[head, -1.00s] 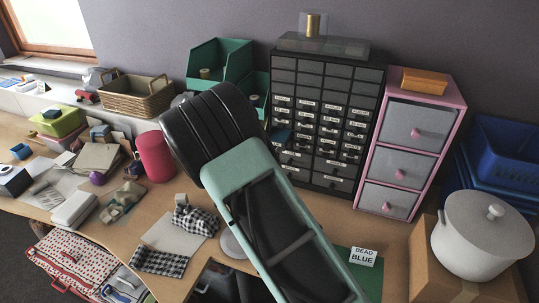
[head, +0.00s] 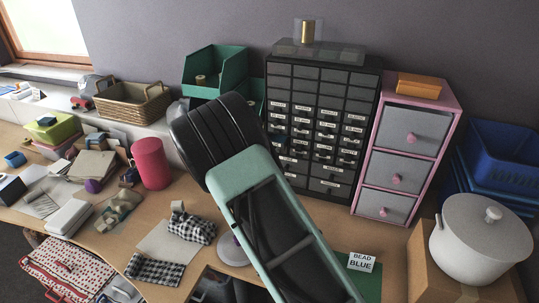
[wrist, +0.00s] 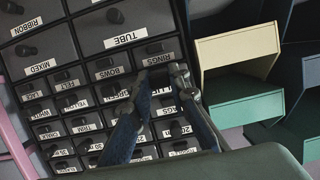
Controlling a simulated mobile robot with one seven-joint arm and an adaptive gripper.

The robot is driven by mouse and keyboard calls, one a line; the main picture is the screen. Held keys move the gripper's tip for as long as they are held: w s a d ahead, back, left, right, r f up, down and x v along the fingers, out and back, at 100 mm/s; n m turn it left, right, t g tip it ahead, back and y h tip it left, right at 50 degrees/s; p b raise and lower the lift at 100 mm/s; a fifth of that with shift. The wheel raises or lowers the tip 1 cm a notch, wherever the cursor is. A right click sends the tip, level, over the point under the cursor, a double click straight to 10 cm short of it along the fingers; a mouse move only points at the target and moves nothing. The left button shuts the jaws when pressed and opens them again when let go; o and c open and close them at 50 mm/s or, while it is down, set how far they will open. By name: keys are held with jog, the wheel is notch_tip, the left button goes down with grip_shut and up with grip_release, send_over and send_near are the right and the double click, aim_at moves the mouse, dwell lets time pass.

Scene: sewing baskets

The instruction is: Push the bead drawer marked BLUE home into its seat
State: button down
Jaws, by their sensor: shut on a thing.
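The black drawer cabinet (head: 322,130) stands upright at the back of the bench, with rows of labelled small drawers. In the wrist view its drawer fronts (wrist: 107,68) appear upside down relative to the head view, with labels such as TUBE, BOWS and RINGS. My gripper (wrist: 160,78) is at the small drawers, just beyond a RINGS label. Its fingers are closed on a small dark part there, apparently a drawer's pull. That drawer's label is partly covered, so I cannot read BLUE on it. In the head view my arm hides most of the gripper.
A card reading BEAD BLUE (head: 362,262) stands on a green mat (head: 364,285) in front of the cabinet. A pink drawer unit (head: 408,150) stands close on the right, green bins (head: 216,72) on the left. A white pot (head: 478,240) sits at front right.

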aim_at(273, 146)
jog(key=shift+b+x, duration=0.3)
jog(key=shift+x, duration=1.5)
jog(key=shift+d+r, duration=0.1)
jog(key=shift+r, duration=0.1)
jog(key=c, duration=1.7)
grip_release()
jog(key=shift+w, duration=0.25)
jog(key=shift+c, duration=0.2)
jog(key=shift+r, duration=0.15)
jog(key=shift+s+r, duration=0.15)
jog(key=shift+s, duration=0.3)
jog(key=v, duration=1.1)
